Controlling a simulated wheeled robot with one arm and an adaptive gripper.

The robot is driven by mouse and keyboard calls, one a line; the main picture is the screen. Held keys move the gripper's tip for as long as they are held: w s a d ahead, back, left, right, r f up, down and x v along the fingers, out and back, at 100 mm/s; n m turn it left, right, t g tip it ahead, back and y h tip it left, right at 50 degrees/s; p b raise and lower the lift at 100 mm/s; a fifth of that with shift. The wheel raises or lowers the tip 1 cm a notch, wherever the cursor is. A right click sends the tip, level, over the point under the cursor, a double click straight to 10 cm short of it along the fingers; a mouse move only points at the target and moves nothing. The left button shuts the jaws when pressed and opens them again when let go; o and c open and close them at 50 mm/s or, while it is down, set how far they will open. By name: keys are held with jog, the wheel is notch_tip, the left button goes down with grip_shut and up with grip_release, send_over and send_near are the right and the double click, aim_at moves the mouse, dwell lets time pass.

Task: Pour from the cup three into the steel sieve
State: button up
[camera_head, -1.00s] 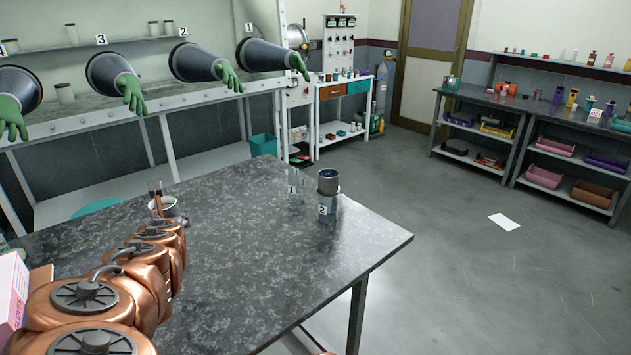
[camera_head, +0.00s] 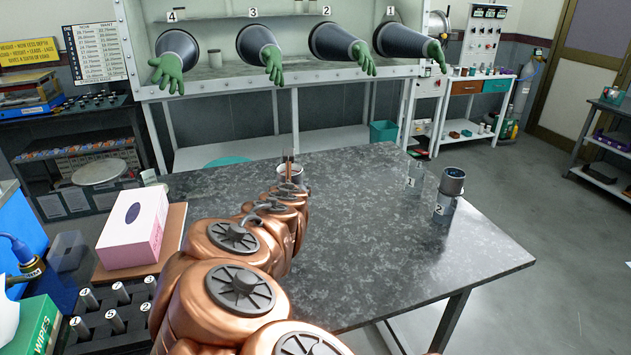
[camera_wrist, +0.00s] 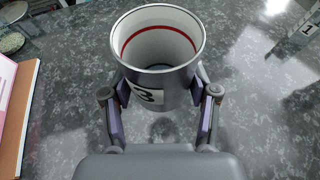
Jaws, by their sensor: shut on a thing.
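Cup three (camera_wrist: 150,92) is a grey metal cup with a pale inside, a red ring below the rim and a "3" label. My gripper (camera_wrist: 160,100) is shut around its sides, and the cup looks upright. I see no contents, and its height above the table is unclear. In the head view the cup (camera_head: 291,173) is partly hidden behind my arm, near the table's far edge. To its right, a dark steel cylinder (camera_head: 453,180), probably the steel sieve, sits on top of container 2 (camera_head: 442,210). My gripper is well left of it.
A clear bottle marked 1 (camera_head: 415,178) stands left of container 2; it also shows in the wrist view (camera_wrist: 300,42). The dark table (camera_head: 370,255) is clear between. A pink box (camera_head: 133,228) and a vial rack (camera_head: 118,318) are at left.

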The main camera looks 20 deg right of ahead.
jog(key=shift+w+d+f+b, duration=0.2)
jog(key=shift+d+b, duration=0.1)
jog(key=shift+d, duration=0.1)
jog(key=s+d+r+m+g+h+b, duration=0.1)
jog(key=d+m+g+h+b, duration=0.2)
jog(key=d, duration=1.3)
jog(key=s+d+r+m+g+h+b, duration=0.1)
jog(key=d+m+h+b, duration=0.4)
jog(key=d, duration=1)
jog(key=shift+s+d+r+m+g+b, duration=0.35)
jog(key=shift+r+m+g+b, duration=0.25)
jog(key=shift+g+b, duration=0.5)
jog(key=shift+r, duration=0.2)
